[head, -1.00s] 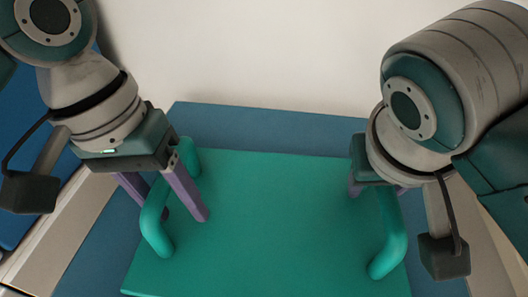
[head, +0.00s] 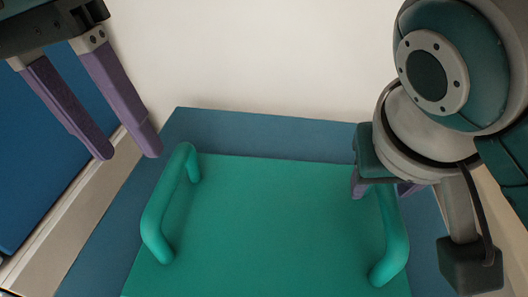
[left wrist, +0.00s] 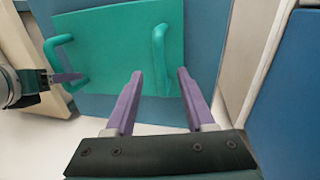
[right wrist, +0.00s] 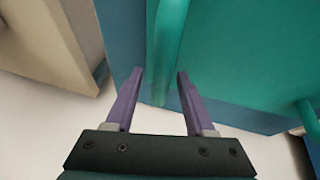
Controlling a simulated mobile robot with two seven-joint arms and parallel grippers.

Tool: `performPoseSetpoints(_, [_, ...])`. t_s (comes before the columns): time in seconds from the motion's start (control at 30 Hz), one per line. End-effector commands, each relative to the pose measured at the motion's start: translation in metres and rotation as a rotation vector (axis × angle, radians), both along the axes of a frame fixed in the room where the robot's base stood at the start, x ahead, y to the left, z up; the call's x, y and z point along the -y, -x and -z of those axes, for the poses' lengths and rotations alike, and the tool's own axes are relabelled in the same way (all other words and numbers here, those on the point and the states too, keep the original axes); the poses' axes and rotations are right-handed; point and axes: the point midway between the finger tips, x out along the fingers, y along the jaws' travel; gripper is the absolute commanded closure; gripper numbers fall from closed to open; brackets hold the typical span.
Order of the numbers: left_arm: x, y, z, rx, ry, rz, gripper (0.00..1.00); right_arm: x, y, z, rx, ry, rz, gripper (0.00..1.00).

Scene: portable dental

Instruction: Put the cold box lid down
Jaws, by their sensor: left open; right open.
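The cold box lid is a flat green panel (head: 270,230) with a rounded handle at each side. It lies flat on a blue surface (head: 270,132). My left gripper (head: 135,158) is open and empty, raised up and to the left of the left handle (head: 165,205). In the left wrist view the lid (left wrist: 115,35) is beyond its open fingers (left wrist: 160,74). My right gripper (head: 385,190) is at the right handle (head: 392,240). In the right wrist view its fingers (right wrist: 160,72) are open on either side of this handle (right wrist: 167,45); contact cannot be told.
A pale wall or floor (head: 270,55) lies behind the blue surface. A blue panel (head: 40,150) with a beige edge stands at the left. A beige block (right wrist: 45,40) shows in the right wrist view. The middle of the lid is clear.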

Motion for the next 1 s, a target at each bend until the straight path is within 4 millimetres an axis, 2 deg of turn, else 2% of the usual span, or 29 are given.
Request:
performPoseSetpoints(0.13, [0.000,0.000,0.000,0.000,0.000,0.000,0.46,-0.007,0.008,-0.024,0.005,-0.004,0.000,0.45])
performPoseSetpoints(0.3, [0.000,0.000,0.000,0.001,0.000,0.000,0.46,-0.011,0.014,-0.039,0.002,-0.002,0.000,0.45])
performPoseSetpoints(0.7, [0.002,0.002,-0.001,0.005,0.006,0.006,0.46,-0.011,0.017,-0.044,-0.004,-0.004,-0.005,0.45])
performPoseSetpoints(0.87, [0.013,0.018,-0.005,0.042,0.051,0.038,0.46,-0.006,0.032,-0.058,-0.032,-0.032,-0.045,0.45])
performPoseSetpoints(1.0, [0.021,0.043,-0.013,0.114,0.102,0.053,0.46,0.001,0.056,-0.080,-0.062,-0.074,-0.111,0.45])
